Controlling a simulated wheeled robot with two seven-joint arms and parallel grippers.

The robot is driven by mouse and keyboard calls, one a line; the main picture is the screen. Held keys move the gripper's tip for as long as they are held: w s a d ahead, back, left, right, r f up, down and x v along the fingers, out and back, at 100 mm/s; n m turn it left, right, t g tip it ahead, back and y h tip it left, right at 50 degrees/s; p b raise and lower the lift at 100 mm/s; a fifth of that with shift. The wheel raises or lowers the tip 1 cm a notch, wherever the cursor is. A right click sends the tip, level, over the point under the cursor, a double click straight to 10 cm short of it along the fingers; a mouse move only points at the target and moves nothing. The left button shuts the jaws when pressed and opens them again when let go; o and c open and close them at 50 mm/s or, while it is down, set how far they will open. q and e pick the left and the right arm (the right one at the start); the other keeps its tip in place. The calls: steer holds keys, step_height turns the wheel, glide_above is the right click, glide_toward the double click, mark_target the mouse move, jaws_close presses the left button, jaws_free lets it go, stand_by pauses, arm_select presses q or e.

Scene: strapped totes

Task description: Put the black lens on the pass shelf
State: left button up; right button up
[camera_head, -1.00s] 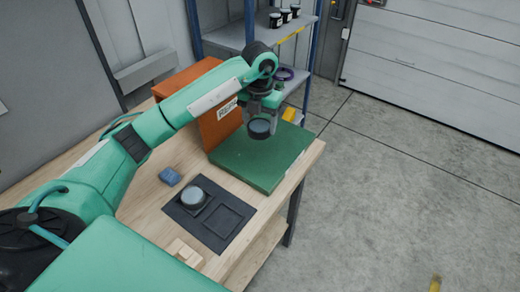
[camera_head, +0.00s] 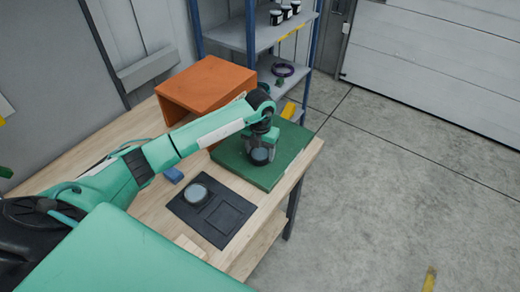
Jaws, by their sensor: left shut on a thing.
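A black lens (camera_head: 259,157) with a bluish glass face is held in my left gripper (camera_head: 261,148), which is shut on it. Both are low over the green pad (camera_head: 229,156) on the bench; I cannot tell whether the lens touches the pad. A second round lens (camera_head: 195,195), with a grey rim, sits in the left recess of the dark tray (camera_head: 219,237). A blue shelf rack at the back has an upper shelf (camera_head: 229,34) and a lower shelf (camera_head: 292,75); I cannot tell which is the pass shelf. My right gripper is not in view.
An orange open-fronted box (camera_head: 208,81) stands behind my left arm. The tray's right recess (camera_head: 225,217) is empty.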

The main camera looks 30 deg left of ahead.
mark_target(260, 153)
arm_select(q)
steer(key=shift+f, duration=0.2)
steer(key=o, duration=1)
steer(key=shift+r, duration=0.1)
steer(key=shift+o, duration=0.7)
steer(key=shift+r, duration=0.25)
step_height(260, 153, up, 12)
steer(key=b, duration=0.4)
